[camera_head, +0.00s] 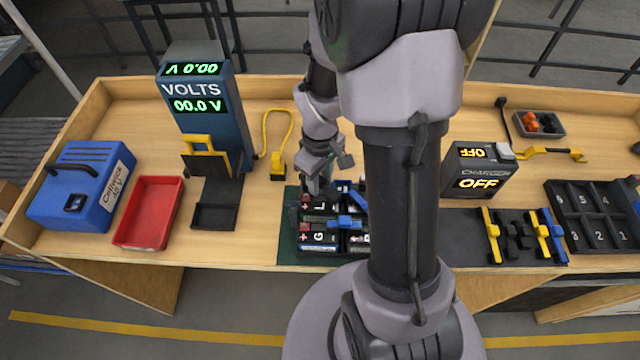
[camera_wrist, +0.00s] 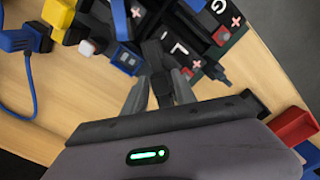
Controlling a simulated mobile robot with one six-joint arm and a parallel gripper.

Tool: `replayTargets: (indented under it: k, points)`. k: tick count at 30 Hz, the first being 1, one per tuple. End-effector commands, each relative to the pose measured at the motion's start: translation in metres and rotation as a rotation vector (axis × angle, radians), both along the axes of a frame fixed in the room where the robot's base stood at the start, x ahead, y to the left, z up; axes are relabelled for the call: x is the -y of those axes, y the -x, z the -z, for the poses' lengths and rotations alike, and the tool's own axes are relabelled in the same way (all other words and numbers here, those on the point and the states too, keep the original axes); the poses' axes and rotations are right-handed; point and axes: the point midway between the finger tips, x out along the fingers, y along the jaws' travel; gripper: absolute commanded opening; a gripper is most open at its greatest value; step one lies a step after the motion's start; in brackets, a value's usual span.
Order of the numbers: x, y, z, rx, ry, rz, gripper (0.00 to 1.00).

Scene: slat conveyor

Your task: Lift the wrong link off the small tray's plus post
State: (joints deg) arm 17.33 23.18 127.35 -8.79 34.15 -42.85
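The small tray (camera_head: 282,250) with its black batteries is at the middle front, partly behind my arm. Batteries marked G (camera_head: 322,238) and L (camera_head: 322,207) have red plus ends at left. The wrist view shows the L battery (camera_wrist: 170,52) and a red cap (camera_wrist: 188,73) by my fingers. A blue link (camera_head: 347,222) lies across the batteries. My gripper (camera_head: 314,186) is low over the tray's back left; in the wrist view (camera_wrist: 162,80) its fingers point at the batteries. A dark piece (camera_wrist: 154,55) shows between the fingertips; whether they grip it is unclear.
A volts meter (camera_head: 194,104), red bin (camera_head: 148,212) and blue charger case (camera_head: 82,188) stand left. A charger box (camera_head: 482,172), yellow and blue links (camera_head: 490,235) and a numbered black rack (camera_head: 590,212) are right. Bare wood lies behind the meter's yellow plug (camera_head: 278,164).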

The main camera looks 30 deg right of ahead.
Motion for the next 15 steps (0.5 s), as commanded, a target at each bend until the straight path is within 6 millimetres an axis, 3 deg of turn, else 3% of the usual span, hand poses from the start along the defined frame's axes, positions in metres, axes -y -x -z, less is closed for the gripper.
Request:
replayTargets:
  k: [2,7,15]
  points:
    - [0.0001,-0.0001,-0.0007,0.000,0.000,0.000,0.33]
    - [0.0001,-0.0001,-0.0009,0.000,0.000,0.000,0.00]
    - [0.0000,-0.0002,-0.0015,0.000,0.000,0.000,0.00]
